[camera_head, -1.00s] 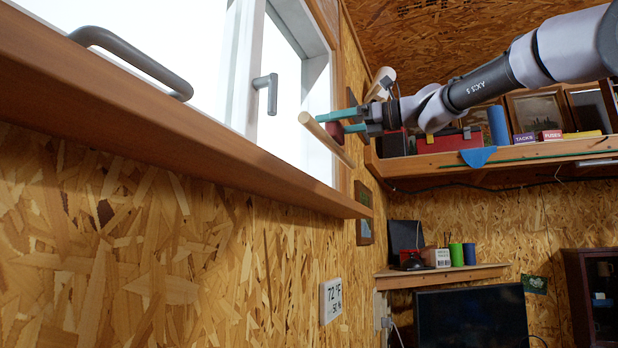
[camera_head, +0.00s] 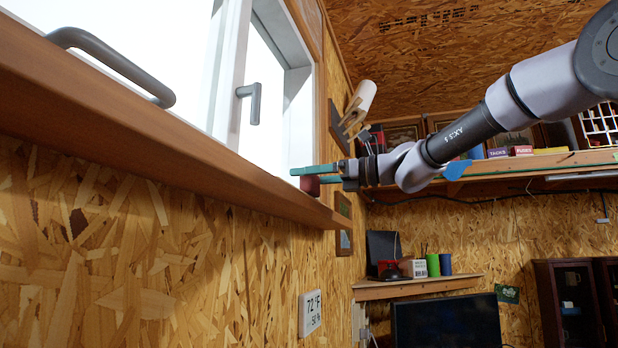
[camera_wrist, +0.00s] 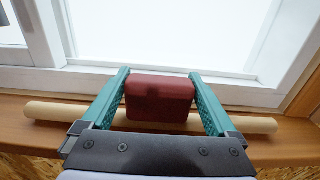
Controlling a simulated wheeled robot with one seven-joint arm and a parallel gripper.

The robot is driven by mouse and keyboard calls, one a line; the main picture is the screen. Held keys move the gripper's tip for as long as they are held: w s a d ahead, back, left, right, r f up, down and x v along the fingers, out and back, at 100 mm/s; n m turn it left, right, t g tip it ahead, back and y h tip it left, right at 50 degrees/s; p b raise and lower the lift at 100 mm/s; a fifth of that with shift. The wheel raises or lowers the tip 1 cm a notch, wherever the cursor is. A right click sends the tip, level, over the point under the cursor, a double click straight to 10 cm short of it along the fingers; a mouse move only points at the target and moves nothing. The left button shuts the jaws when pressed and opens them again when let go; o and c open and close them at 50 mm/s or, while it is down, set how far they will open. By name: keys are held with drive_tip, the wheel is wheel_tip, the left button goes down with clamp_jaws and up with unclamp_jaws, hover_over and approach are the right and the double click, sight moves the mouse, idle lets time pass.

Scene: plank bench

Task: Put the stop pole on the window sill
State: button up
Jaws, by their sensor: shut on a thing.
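The stop pole is a pale wooden rod (camera_wrist: 55,112) with a dark red block (camera_wrist: 160,98) at its middle. In the wrist view it runs left to right along the window sill (camera_wrist: 285,143). My gripper (camera_wrist: 158,76) has its teal fingers on both sides of the red block and is shut on it. In the head view my gripper (camera_head: 300,178) is at the far end of the sill (camera_head: 165,145), level with its top. The red block (camera_head: 310,186) shows there, but the rod is hidden. I cannot tell whether the rod touches the sill.
The white window frame (camera_wrist: 90,82) stands just behind the pole. A grey window handle (camera_head: 250,100) and a grey bar handle (camera_head: 110,62) are nearer along the window. A loaded shelf (camera_head: 520,165) is on the far wall, with a smaller shelf (camera_head: 420,285) lower down.

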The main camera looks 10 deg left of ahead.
drive_tip(key=o, duration=1.2)
drive_tip(key=shift+f, duration=0.15)
drive_tip(key=shift+d+r, duration=0.1)
drive_tip(key=shift+r, duration=0.1)
drive_tip(key=d, duration=1.2)
drive_tip(key=s+d+f+n+t+h, duration=0.2)
drive_tip(key=s+d+f+n+h, duration=0.2)
drive_tip(key=d+f, duration=0.5)
drive_tip(key=s+d+f+n+t+h, duration=0.2)
drive_tip(key=s+d+f+n+h, duration=0.2)
drive_tip(key=d+f, duration=0.6)
drive_tip(key=s+d+f+n+t+h, duration=0.2)
drive_tip(key=s+d+f+n+h, duration=0.2)
drive_tip(key=d+f+n+h, duration=0.2)
drive_tip(key=d+f+h, duration=0.2)
drive_tip(key=d+f, duration=0.2)
drive_tip(key=shift+d+f+n, duration=0.2)
drive_tip(key=shift+d+n, duration=0.2)
